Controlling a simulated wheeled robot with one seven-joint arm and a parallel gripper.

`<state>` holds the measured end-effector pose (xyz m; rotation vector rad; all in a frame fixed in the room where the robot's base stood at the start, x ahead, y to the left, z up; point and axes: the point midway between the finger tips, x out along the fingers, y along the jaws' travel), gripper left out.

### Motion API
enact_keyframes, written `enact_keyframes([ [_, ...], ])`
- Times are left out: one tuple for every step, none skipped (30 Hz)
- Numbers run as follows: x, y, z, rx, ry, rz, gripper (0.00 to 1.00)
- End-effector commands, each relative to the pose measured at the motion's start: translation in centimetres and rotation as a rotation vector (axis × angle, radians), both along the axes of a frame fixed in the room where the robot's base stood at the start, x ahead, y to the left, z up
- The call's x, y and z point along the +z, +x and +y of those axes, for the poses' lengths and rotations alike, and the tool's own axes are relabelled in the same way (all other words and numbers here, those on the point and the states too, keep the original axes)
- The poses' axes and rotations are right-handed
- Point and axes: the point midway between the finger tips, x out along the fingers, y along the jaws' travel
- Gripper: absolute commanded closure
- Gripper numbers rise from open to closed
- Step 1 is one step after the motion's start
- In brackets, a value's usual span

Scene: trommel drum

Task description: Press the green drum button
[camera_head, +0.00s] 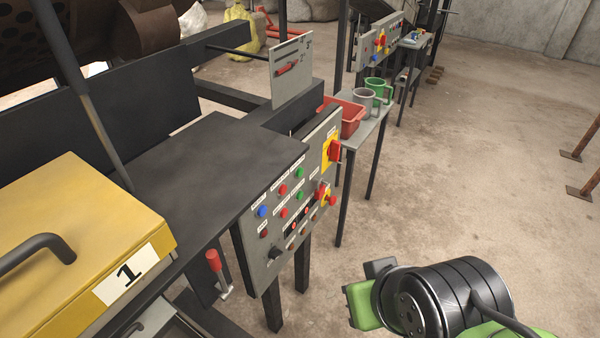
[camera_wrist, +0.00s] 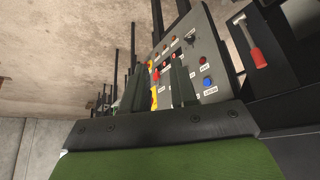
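The grey control panel (camera_head: 290,200) stands tilted at the end of the dark bench. It carries two green buttons, an upper one (camera_head: 298,172) and a lower one (camera_head: 299,196); their labels are too small to read, so I cannot tell which is the drum button. My gripper (camera_head: 362,300) is at the lower right, clear of the panel and touching nothing.
Red buttons, a blue button (camera_head: 262,212) and a red-and-yellow switch (camera_head: 333,151) share the panel. A yellow box marked 1 (camera_head: 85,245) is at left. A table behind holds a red bin (camera_head: 345,118) and mugs (camera_head: 364,98).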

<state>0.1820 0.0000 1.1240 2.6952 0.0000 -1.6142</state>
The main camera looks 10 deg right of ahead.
Motion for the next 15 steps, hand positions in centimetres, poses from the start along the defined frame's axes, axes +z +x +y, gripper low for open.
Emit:
enact_keyframes([
  [0.0, 0.0, 0.0, 0.0, 0.0, 0.0, 0.81],
  [0.0, 0.0, 0.0, 0.0, 0.0, 0.0, 0.85],
  [0.0, 0.0, 0.0, 0.0, 0.0, 0.0, 0.92],
  [0.0, 0.0, 0.0, 0.0, 0.0, 0.0, 0.96],
  [0.0, 0.0, 0.0, 0.0, 0.0, 0.0, 1.0],
  [0.0, 0.0, 0.0, 0.0, 0.0, 0.0, 1.0],
  [0.0, 0.0, 0.0, 0.0, 0.0, 0.0, 1.0],
  [0.0, 0.0, 0.0, 0.0, 0.0, 0.0, 1.0],
  [0.0, 0.0, 0.0, 0.0, 0.0, 0.0, 1.0],
  [0.0, 0.0, 0.0, 0.0, 0.0, 0.0, 1.0],
  [0.0, 0.0, 0.0, 0.0, 0.0, 0.0, 1.0],
  [0.0, 0.0, 0.0, 0.0, 0.0, 0.0, 1.0],
  [0.0, 0.0, 0.0, 0.0, 0.0, 0.0, 1.0],
  [0.0, 0.0, 0.0, 0.0, 0.0, 0.0, 1.0],
  [0.0, 0.0, 0.0, 0.0, 0.0, 0.0, 1.0],
])
